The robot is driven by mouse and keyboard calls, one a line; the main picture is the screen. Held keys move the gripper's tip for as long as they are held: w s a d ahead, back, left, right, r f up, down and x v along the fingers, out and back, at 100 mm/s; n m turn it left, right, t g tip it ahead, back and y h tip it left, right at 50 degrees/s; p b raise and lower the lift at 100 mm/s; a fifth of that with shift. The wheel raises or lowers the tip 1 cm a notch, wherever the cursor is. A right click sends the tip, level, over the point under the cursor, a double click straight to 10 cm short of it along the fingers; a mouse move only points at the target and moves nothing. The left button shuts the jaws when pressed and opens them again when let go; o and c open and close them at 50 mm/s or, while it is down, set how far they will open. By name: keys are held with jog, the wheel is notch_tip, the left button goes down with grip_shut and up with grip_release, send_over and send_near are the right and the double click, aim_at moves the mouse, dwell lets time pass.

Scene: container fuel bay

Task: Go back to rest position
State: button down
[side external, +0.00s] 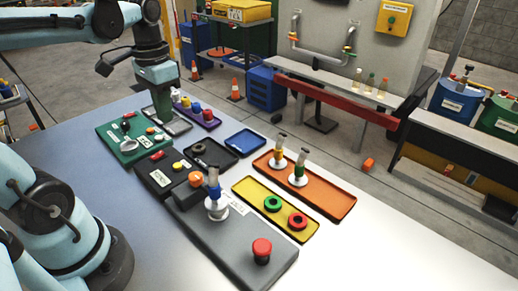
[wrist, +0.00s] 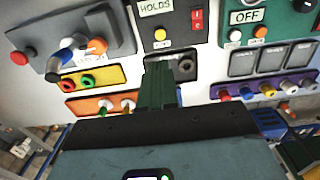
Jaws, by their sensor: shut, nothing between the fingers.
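My gripper (side external: 164,112) points down over the far part of the table, near a grey-framed tray (side external: 180,126) and the green panel (side external: 112,136). Its dark green fingers are together with nothing between them. In the wrist view the shut fingers (wrist: 158,72) appear in front of a small black tray (wrist: 150,62) with a black ring (wrist: 185,64) in it. I cannot tell the exact height of the fingertips above the table.
A grey panel (side external: 225,243) carries a red button (side external: 262,250) and an upright blue-handled valve (side external: 214,190). A yellow tray (side external: 265,220) holds green and red rings. An orange tray (side external: 330,197) holds two upright valves. Black and purple trays lie nearby. The table's front right is clear.

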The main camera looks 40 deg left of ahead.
jog(key=shift+d, duration=0.1)
jog(key=w+d+f+t, duration=0.2)
jog(key=d+f+t, duration=0.1)
jog(key=d+t, duration=0.4)
jog(key=shift+w+d+f, duration=0.2)
jog(key=shift+w+d, duration=0.05)
jog(key=shift+d, duration=0.9)
